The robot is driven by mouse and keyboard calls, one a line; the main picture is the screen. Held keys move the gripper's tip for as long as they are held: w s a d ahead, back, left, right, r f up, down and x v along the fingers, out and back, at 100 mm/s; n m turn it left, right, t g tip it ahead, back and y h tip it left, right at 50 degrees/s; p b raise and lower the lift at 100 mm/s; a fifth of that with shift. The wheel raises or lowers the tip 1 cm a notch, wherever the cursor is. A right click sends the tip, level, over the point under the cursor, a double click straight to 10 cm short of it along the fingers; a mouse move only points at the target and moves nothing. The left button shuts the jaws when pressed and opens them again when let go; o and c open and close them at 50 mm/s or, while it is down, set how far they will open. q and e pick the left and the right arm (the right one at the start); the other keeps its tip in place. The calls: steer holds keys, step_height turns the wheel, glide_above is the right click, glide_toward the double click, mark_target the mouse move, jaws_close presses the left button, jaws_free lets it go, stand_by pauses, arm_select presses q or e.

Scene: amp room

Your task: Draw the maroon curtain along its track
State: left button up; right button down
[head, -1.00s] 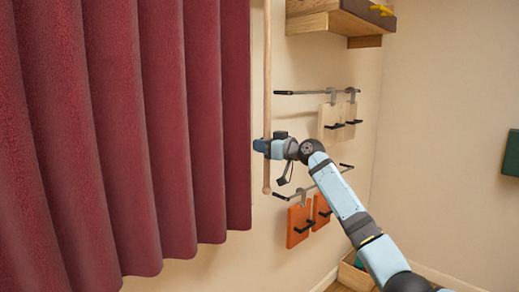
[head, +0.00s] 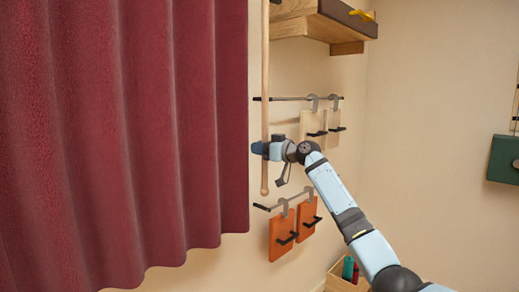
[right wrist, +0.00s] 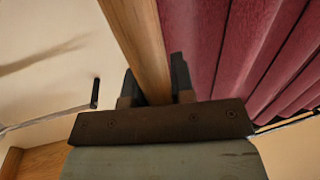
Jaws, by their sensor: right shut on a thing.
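The maroon curtain (head: 130,130) hangs in deep folds over the left half of the head view; its right edge is beside a wooden rod. The wooden rod (head: 265,70) hangs upright along the curtain's edge, with a rounded lower end. My right gripper (head: 260,149) is shut on the rod a little above that end. In the right wrist view, the rod (right wrist: 145,45) passes between the two fingers (right wrist: 155,88), with the curtain (right wrist: 245,45) just to the right. The track is out of view. My left gripper is not in view.
Pale boards (head: 313,128) and orange boards (head: 282,238) hang from wall rails right of the rod. A wooden shelf (head: 300,27) juts out above. A box (head: 340,279) stands low, and a green item (head: 503,160) is on the right wall.

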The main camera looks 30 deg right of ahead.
steer(key=shift+d+r, duration=0.2)
steer(key=c, duration=1.4)
jaws_free()
steer(key=o, duration=0.4)
steer(key=shift+o, duration=0.2)
steer(key=shift+d+f, duration=0.15)
steer(key=shift+f, duration=0.05)
steer(key=v, duration=1.3)
steer(key=shift+s+d+b, duration=0.2)
steer(key=shift+s+b, duration=0.1)
steer(key=shift+b, duration=0.15)
